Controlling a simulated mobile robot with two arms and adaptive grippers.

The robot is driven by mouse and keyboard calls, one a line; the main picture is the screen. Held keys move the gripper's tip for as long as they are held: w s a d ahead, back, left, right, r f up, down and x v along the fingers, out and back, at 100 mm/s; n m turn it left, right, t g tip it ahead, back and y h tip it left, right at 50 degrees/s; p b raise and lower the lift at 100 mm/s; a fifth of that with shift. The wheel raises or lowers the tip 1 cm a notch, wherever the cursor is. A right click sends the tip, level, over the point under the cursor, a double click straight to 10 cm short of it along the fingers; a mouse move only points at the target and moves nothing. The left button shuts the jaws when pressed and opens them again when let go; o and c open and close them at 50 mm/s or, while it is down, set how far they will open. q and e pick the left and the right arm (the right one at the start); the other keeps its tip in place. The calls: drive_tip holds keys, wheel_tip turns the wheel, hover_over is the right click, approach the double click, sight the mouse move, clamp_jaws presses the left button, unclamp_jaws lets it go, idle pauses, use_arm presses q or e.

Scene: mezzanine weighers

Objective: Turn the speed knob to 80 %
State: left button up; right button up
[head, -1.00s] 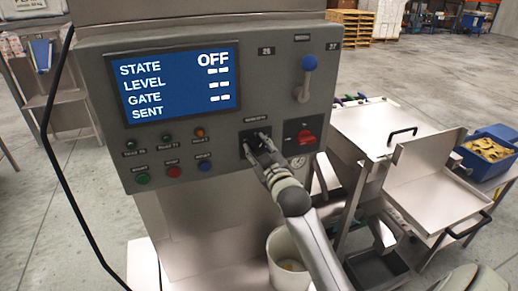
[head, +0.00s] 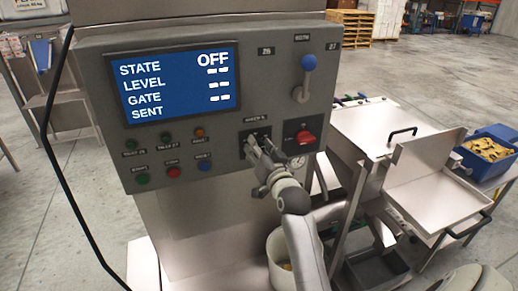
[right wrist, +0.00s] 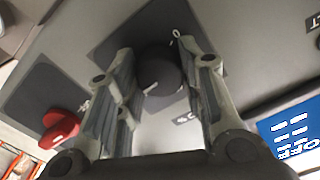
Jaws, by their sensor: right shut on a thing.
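The speed knob (right wrist: 160,75) is black and round with a short white pointer line, on a dark square plate of the grey control panel (head: 225,180). In the right wrist view it lies between the two fingers of my right gripper (right wrist: 163,78), which is shut on it. In the head view my right gripper (head: 257,148) reaches the panel from below right and hides most of the knob. The percentage scale is too small to read. The blue screen (head: 182,86) reads STATE OFF, with dashes for LEVEL and GATE. My left gripper is not in view.
A red rotary switch (head: 305,137) sits just right of the knob, and a blue-tipped lever (head: 307,75) is above it. Several small buttons and lamps (head: 173,172) are at left. A white bucket (head: 280,255) stands below. A steel tray table (head: 375,135) is at right.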

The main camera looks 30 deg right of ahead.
drive_tip(key=m, duration=0.7)
drive_tip(key=shift+f, duration=0.2)
idle(0.4)
drive_tip(key=o, duration=1)
drive_tip(key=shift+r, duration=0.1)
drive_tip(key=shift+o, duration=0.2)
